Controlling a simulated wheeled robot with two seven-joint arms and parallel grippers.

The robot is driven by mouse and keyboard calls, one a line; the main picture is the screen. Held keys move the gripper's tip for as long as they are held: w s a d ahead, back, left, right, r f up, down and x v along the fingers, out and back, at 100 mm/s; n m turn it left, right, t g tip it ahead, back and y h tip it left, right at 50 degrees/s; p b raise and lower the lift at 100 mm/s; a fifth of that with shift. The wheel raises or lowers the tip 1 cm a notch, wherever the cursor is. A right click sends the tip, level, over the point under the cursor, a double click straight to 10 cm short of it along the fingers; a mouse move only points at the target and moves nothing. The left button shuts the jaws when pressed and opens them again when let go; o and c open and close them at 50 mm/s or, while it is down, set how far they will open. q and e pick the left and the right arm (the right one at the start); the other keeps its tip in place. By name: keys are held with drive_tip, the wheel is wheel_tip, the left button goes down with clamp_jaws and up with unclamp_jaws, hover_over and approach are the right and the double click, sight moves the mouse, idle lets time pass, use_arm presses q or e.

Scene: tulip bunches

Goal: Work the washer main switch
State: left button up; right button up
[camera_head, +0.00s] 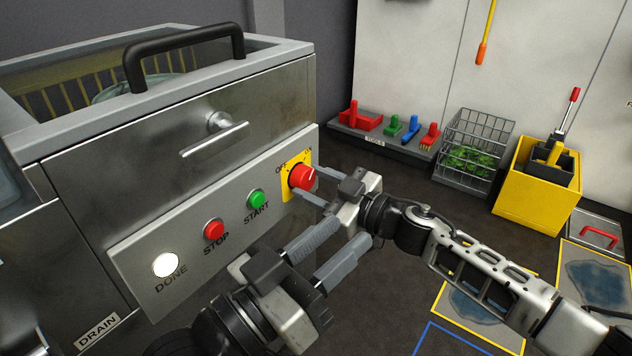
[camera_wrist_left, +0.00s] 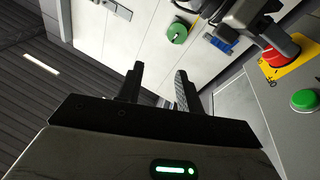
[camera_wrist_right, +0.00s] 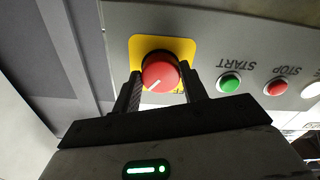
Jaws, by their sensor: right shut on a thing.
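The main switch is a red knob (camera_head: 301,176) on a yellow plate (camera_head: 286,187) at the right end of the washer's panel. OFF is printed at the plate's left. The knob's white mark points to the upper right in the head view. My right gripper (camera_head: 309,184) is shut on the knob, one finger on each side; the right wrist view shows the knob (camera_wrist_right: 160,74) between the fingers. My left gripper (camera_head: 352,233) is open and empty, in front of the panel and apart from it. The left wrist view shows the knob (camera_wrist_left: 281,54) at the right edge.
The panel also has a green START button (camera_head: 257,198), a red STOP button (camera_head: 214,229) and a white DONE lamp (camera_head: 165,265). A tool tray (camera_head: 372,143), a wire basket (camera_head: 474,148) and a yellow bin (camera_head: 533,194) stand along the wall. My two grippers are close together.

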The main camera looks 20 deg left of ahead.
drive_tip(key=shift+r+n+p, duration=0.1)
drive_tip(key=shift+n+p, duration=0.25)
drive_tip(key=shift+n, duration=1.35)
drive_tip(key=shift+n+p, duration=0.45)
drive_tip(key=shift+n, duration=0.45)
drive_tip(key=n, duration=0.2)
drive_tip(key=shift+n, duration=0.4)
drive_tip(key=n, duration=0.2)
drive_tip(key=shift+w+n, duration=0.1)
drive_tip(key=shift+n, duration=1.1)
drive_tip(key=n+b, duration=0.1)
drive_tip(key=n, duration=0.2)
use_arm(q)
drive_tip(key=shift+s+d+f+n+g+y, duration=0.1)
drive_tip(key=shift+s+f+n+g+y, duration=0.15)
drive_tip(key=shift+f+n, duration=0.2)
drive_tip(key=shift+s+d+f+n+g+y, duration=0.15)
drive_tip(key=shift+f+n+g, duration=0.2)
drive_tip(key=shift+f, duration=0.2)
use_arm(e)
drive_tip(key=shift+n, duration=0.7)
use_arm(q)
drive_tip(key=shift+a, duration=0.15)
